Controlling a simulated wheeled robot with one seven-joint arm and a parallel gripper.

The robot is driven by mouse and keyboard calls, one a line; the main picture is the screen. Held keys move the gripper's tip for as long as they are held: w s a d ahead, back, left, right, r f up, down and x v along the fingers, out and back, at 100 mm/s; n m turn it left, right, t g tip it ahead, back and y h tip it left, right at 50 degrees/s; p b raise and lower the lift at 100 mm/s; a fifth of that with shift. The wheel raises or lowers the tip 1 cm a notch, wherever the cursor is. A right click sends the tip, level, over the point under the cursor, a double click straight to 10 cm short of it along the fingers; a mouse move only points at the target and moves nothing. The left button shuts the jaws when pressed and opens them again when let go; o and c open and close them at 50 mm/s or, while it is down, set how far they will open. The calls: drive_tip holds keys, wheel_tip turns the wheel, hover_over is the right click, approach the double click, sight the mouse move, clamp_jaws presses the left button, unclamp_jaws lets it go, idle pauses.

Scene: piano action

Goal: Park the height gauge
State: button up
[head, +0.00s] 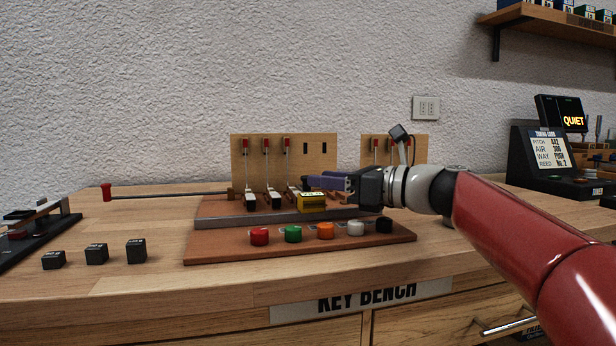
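From this side I cannot tell whether the fingers are apart or touch the block. The gripper partly hides the keys and the rail's right part.
Red, green, orange, white and black buttons (325,231) line the frame's front. Wooden panels with red-tipped pins (266,145) stand behind. A thin rod with a red end (107,192) juts left. Three black blocks (97,254) sit on the bench left; a console (545,150) stands right.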

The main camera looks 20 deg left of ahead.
sight(306, 191)
drive_tip(key=x, duration=0.5)
drive_tip(key=shift+d, duration=0.1)
clamp_jaws()
